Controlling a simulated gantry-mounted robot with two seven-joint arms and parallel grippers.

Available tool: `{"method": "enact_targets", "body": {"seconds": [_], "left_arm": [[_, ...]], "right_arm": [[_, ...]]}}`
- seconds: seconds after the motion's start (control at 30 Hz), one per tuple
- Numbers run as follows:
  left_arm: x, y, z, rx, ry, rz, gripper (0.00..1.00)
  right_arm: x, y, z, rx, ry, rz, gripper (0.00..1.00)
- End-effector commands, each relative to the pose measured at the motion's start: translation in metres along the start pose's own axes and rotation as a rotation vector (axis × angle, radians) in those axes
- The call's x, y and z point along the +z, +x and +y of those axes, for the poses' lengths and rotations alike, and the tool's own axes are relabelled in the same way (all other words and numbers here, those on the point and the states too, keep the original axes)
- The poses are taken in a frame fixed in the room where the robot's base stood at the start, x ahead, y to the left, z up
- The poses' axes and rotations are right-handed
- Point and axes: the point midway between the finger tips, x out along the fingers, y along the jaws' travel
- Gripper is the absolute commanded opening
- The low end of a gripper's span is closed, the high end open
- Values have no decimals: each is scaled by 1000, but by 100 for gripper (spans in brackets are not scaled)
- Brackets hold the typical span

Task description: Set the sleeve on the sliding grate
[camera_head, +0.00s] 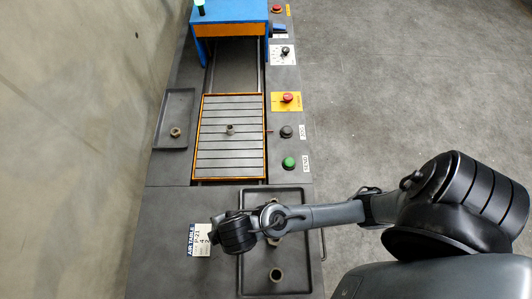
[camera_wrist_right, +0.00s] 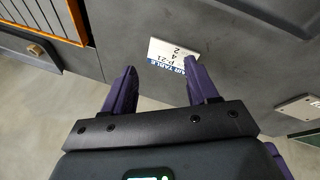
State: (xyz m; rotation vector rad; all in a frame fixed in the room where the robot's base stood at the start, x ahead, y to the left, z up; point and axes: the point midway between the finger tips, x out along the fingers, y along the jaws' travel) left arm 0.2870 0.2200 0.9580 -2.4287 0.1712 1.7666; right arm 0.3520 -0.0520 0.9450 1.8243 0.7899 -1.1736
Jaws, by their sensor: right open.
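The sliding grate (camera_head: 215,160) is a slatted grey panel in an orange frame on the machine bed. A small grey part (camera_head: 229,129) sits near its middle. A short round hollow part (camera_head: 275,274), sleeve-like, stands in the dark tray (camera_head: 246,284) at the lower right. I cannot tell for certain which part is the sleeve. My right gripper (camera_wrist_right: 160,72) is open and empty in the right wrist view, with the table label between its fingers. In the head view its fingers are hidden under my wrist. A corner of the grate (camera_wrist_right: 50,18) shows in the right wrist view. My left gripper is not in view.
My right arm crosses the lower tray and partly hides another part (camera_head: 279,238) there. A left tray (camera_head: 178,105) holds a nut-like part (camera_head: 175,132). A blue housing (camera_head: 230,14) stands at the far end. Buttons (camera_head: 288,162) line the right edge.

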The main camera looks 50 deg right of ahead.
Motion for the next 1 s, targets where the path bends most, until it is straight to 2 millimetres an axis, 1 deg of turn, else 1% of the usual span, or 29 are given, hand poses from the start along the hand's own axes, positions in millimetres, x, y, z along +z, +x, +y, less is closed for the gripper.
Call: {"method": "enact_targets", "body": {"seconds": [0.03,0.07,0.1,0.17,0.2,0.33,0.4,0.47,0.5,0.6,0.87,1.0], "left_arm": [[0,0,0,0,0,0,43],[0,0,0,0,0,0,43],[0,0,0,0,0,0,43],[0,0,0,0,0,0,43],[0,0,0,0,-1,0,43],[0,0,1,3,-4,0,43],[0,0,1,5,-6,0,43],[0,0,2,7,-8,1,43],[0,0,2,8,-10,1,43],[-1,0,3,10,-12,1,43],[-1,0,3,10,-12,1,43],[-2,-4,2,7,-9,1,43]], "right_arm": [[15,-7,1,-29,138,9,58],[24,-11,5,-38,217,10,58],[39,-16,10,-45,318,8,58],[62,-22,16,-48,455,-1,58],[78,-26,19,-48,537,-10,58],[124,-37,26,-29,742,-48,58],[143,-42,28,-17,814,-66,58],[155,-45,28,-8,858,-79,58],[161,-46,29,-3,878,-85,58],[169,-49,29,4,906,-93,58],[170,-49,29,6,909,-94,58],[169,-52,30,6,908,-94,58]]}}
